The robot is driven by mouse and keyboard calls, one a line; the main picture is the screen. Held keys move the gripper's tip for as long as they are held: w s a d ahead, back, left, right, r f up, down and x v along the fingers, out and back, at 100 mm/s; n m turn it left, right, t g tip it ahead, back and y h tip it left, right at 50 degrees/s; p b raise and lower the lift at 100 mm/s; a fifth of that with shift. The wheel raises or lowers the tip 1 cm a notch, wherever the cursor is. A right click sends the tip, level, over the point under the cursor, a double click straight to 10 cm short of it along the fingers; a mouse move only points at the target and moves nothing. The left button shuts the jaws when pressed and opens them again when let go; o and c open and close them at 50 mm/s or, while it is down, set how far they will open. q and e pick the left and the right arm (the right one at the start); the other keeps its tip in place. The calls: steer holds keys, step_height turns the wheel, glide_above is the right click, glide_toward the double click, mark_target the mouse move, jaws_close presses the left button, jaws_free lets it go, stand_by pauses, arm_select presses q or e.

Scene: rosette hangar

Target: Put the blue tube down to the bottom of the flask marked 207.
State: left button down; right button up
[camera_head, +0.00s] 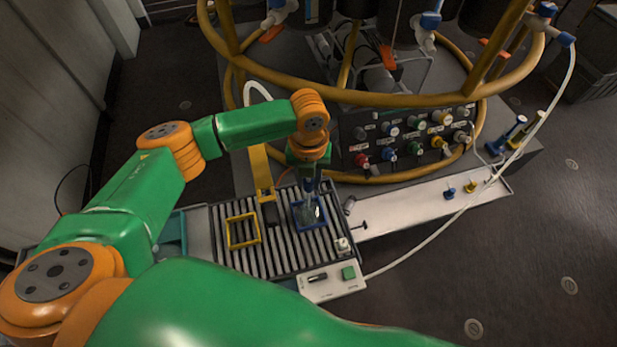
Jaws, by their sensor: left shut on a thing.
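My left gripper (311,176) points down over the slatted rack, at the end of my green and orange arm. It is shut on a thin dark blue piece, which looks like the blue tube (310,190). Straight below it a clear flask (309,213) stands inside a blue square frame (298,224) on the rack. The tube's lower end is at or in the flask's top; I cannot tell how deep it is. No number on the flask can be read. My right gripper is not in view.
An empty yellow square frame (231,234) lies left of the blue one. A control box (332,284) with a green button sits at the rack's front. A panel of coloured knobs (410,139) and a brass ring rail (400,99) stand behind. A white shelf (420,204) extends right.

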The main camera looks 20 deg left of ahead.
arm_select(q)
steer(key=shift+f+b, duration=1)
steer(key=shift+f, duration=1.25)
jaws_free()
step_height(320, 180, up, 6)
steer(key=p, duration=0.6)
steer(key=shift+r+p, duration=0.1)
steer(key=shift+p, duration=0.2)
